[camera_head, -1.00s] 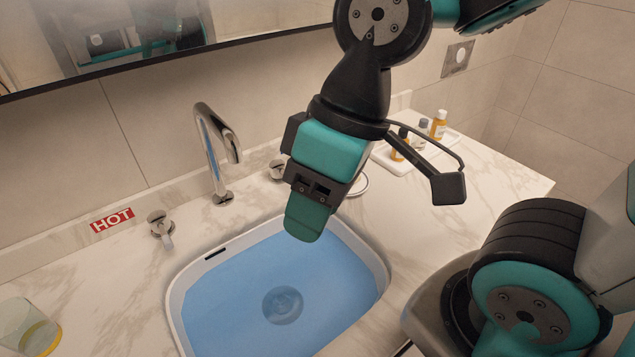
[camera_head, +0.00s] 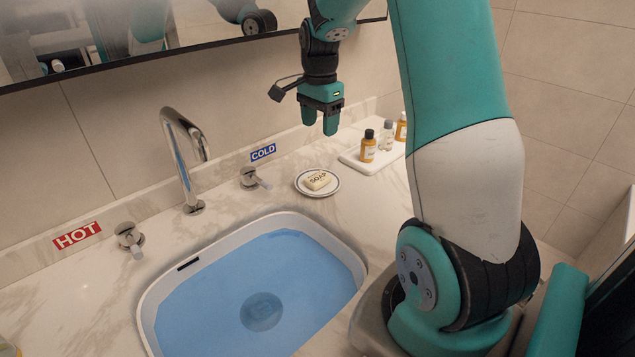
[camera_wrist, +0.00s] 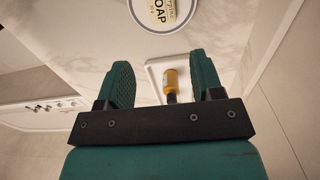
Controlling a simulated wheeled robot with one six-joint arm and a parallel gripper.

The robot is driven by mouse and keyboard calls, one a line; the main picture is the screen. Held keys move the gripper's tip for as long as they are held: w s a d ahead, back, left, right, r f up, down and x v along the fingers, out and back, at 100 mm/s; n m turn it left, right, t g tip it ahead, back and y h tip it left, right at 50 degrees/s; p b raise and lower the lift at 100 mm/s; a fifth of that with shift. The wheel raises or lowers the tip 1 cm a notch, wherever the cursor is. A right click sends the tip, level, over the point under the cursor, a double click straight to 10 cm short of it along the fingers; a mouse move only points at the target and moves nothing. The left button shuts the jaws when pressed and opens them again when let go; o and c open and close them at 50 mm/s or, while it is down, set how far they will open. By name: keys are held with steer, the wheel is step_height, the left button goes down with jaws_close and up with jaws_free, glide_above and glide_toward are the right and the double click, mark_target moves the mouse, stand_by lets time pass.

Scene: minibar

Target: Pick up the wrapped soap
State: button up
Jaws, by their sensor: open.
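The wrapped soap (camera_head: 317,180) is a cream bar with dark lettering. It lies on a small round dish (camera_head: 332,190) with a dark rim, on the counter to the right of the cold tap. In the wrist view the soap (camera_wrist: 158,14) shows at the top edge, partly cut off, on its dish (camera_wrist: 183,20). My gripper (camera_head: 321,128) points down, open and empty, above the counter and above the dish. In the wrist view its two fingers (camera_wrist: 163,82) are spread apart, with the soap beyond them.
A white tray (camera_head: 352,160) with several small bottles, one an amber bottle (camera_head: 368,147), stands right of the dish. The water-filled basin (camera_head: 360,268) is in front. The faucet (camera_head: 186,160) and cold tap (camera_head: 252,178) are to the left. The mirror (camera_head: 190,30) is behind.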

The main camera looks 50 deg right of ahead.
mark_target(318, 177)
step_height(318, 177, down, 15)
steer(key=shift+w+a+r+p, duration=0.1)
steer(key=shift+w+a+p, duration=0.05)
steer(key=shift+p, duration=0.6)
steer(key=c, duration=0.7)
